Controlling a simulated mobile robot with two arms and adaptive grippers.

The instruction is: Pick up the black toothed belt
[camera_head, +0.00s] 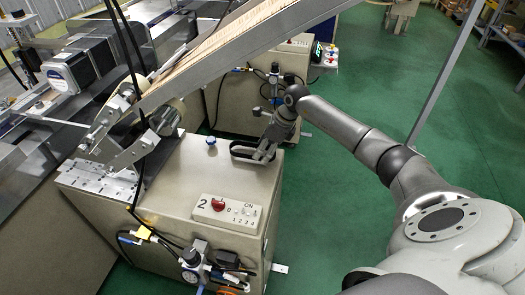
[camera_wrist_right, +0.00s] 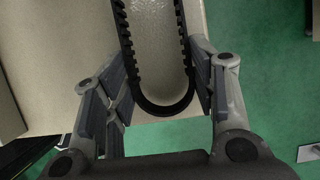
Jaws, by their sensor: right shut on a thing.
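The black toothed belt (camera_head: 240,150) lies as a narrow loop near the far right corner of the beige machine cabinet top (camera_head: 180,185). In the right wrist view the belt (camera_wrist_right: 155,108) runs up between the fingers, its teeth facing inward and its rounded end nearest the camera. My right gripper (camera_head: 264,150) is at the belt's right end. In the right wrist view my right gripper (camera_wrist_right: 160,90) has one finger along each side of the belt, shut on it. Whether the belt is clear of the surface cannot be told. My left gripper is not in view.
A blue knob (camera_head: 211,141) stands left of the belt. A slanted metal rail (camera_head: 235,45) with wooden sticks passes above. Green floor (camera_head: 330,230) lies open to the right.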

